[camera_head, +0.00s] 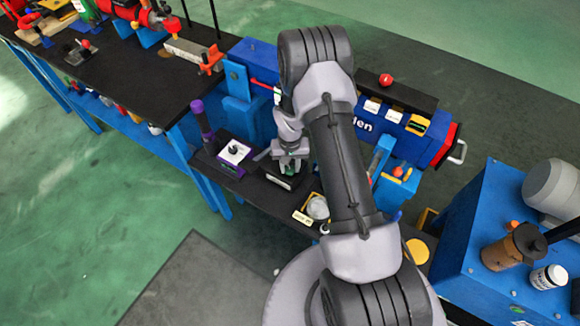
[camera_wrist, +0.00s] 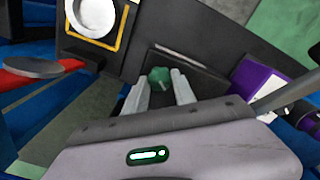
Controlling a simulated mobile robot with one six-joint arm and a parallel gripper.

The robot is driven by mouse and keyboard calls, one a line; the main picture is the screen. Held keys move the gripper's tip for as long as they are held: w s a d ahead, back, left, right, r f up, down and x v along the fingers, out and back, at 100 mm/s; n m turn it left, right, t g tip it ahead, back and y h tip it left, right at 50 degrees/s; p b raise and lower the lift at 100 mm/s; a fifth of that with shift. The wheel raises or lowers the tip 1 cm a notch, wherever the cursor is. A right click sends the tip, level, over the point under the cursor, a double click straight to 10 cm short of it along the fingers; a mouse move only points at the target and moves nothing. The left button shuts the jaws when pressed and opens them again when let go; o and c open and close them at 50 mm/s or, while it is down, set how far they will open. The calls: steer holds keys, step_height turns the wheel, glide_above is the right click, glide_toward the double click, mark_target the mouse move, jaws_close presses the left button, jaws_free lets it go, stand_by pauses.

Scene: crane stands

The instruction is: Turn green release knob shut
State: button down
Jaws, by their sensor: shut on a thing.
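The green release knob (camera_wrist: 159,76) sits on a dark base plate (camera_wrist: 185,65) and lies between the fingertips of my gripper (camera_wrist: 160,92) in the wrist view. My gripper is shut on the knob, one pale finger on each side. In the head view my gripper (camera_head: 290,160) points down at the dark bench below my arm. The knob is mostly hidden there by the fingers. The knob's exact turn angle cannot be told.
A purple-and-white box with a black knob (camera_head: 234,152) stands left of my gripper, near a purple handle (camera_head: 202,120). A yellow-framed white dish (camera_head: 317,207) lies to the right. A blue cylinder unit (camera_head: 400,130) stands behind. Green floor is open at left.

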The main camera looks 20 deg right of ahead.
mark_target(290, 169)
steer(key=m+b, duration=0.2)
steer(key=m, duration=0.3)
steer(key=shift+f, duration=0.15)
steer(key=shift+m+b, duration=0.95)
steer(key=shift+m, duration=1.75)
steer(key=c, duration=1)
jaws_free()
steer(key=shift+c, duration=0.2)
step_height(290, 169, up, 18)
steer(key=p, duration=0.6)
steer(key=shift+f, duration=0.15)
